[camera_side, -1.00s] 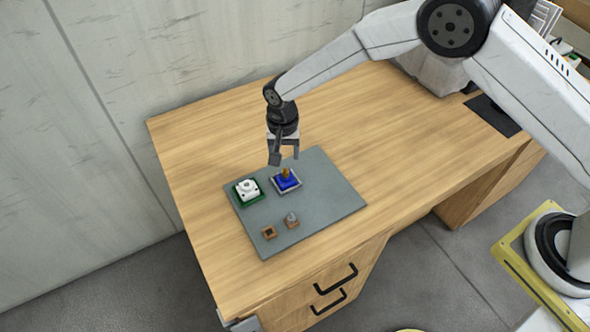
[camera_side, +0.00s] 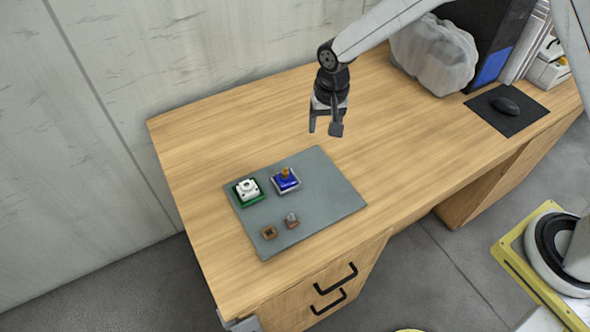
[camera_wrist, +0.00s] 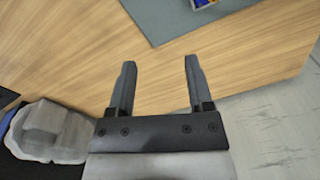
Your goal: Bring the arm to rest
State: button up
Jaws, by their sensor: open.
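My gripper (camera_side: 326,130) hangs above the desk, behind and to the right of the mat in the side view. Its two fingers are apart with nothing between them. They also show open and empty over bare wood in the wrist view (camera_wrist: 158,85). On the grey mat (camera_side: 325,205) stand a blue jack (camera_side: 286,181) with an orange-brown top, and a green-based jack (camera_side: 248,191) with a white body. Two small brown blocks stand near the mat's front: one hollow-looking (camera_side: 269,232), one with a grey piece on top (camera_side: 292,220).
The wooden desk (camera_side: 220,130) is clear around the mat. A wall (camera_side: 150,50) runs behind the desk.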

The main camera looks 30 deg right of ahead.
jog(key=s+d+r+n+t, duration=0.1)
jog(key=s+d+r+n, duration=0.1)
jog(key=s+d, duration=0.4)
jog(key=s+d+r+n, duration=0.2)
jog(key=s+d+r, duration=0.2)
jog(key=s+d, duration=0.3)
jog(key=s, duration=0.5)
jog(key=shift+s+d+r+t, duration=0.25)
jog(key=shift+s+d+t, duration=0.05)
jog(key=shift+t, duration=0.1)
